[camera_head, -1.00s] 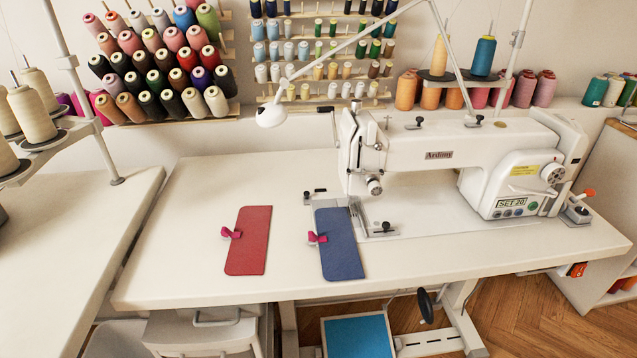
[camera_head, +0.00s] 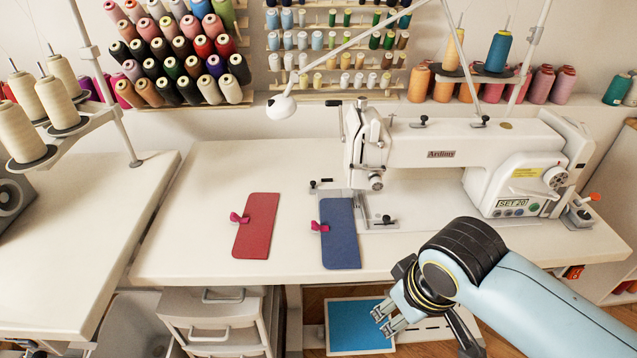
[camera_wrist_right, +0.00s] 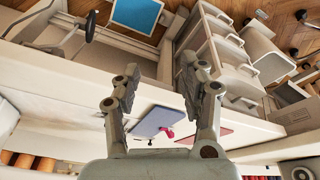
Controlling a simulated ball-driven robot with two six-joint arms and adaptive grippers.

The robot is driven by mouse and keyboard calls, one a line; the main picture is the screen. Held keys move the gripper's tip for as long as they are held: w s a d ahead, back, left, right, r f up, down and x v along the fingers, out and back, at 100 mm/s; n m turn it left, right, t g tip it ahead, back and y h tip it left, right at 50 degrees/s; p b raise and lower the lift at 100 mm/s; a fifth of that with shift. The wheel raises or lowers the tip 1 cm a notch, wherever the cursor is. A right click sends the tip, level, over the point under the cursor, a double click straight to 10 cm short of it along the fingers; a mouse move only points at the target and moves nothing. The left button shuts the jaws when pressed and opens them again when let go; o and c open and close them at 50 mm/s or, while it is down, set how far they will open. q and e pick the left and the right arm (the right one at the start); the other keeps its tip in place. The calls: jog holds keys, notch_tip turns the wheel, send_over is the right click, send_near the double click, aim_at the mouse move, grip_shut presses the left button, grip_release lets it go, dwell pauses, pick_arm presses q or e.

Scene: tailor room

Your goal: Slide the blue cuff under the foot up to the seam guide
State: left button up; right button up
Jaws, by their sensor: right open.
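The blue cuff (camera_head: 339,236) lies flat on the sewing table in front of the machine head, with a pink clip (camera_head: 319,227) on its left edge. Its far end is close to the foot area under the needle head (camera_head: 374,180); whether it touches the seam guide (camera_head: 382,221) I cannot tell. A red cuff (camera_head: 257,226) with a pink clip lies to its left. My right gripper (camera_head: 384,322) is open and empty in front of the table's front edge, to the right of the blue cuff. In the right wrist view the blue cuff (camera_wrist_right: 155,122) shows between the open fingers (camera_wrist_right: 160,100). My left gripper is not seen.
The white sewing machine (camera_head: 450,157) stands on the right of the table. A thread stand (camera_head: 100,110) rises at left. A drawer unit (camera_head: 215,318) and a blue pad (camera_head: 355,325) are below the table. The tabletop left of the red cuff is clear.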

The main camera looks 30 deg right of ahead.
notch_tip(320, 180, up, 4)
jog(key=w+m, duration=0.2)
notch_tip(320, 180, up, 5)
jog(key=m+g+y, duration=0.1)
jog(key=m+g, duration=0.2)
jog(key=m, duration=1.9)
send_over(318, 222)
notch_tip(318, 222, down, 10)
jog(key=shift+r+b, duration=0.1)
jog(key=shift+b, duration=0.35)
jog(key=shift+c, duration=0.4)
grip_shut()
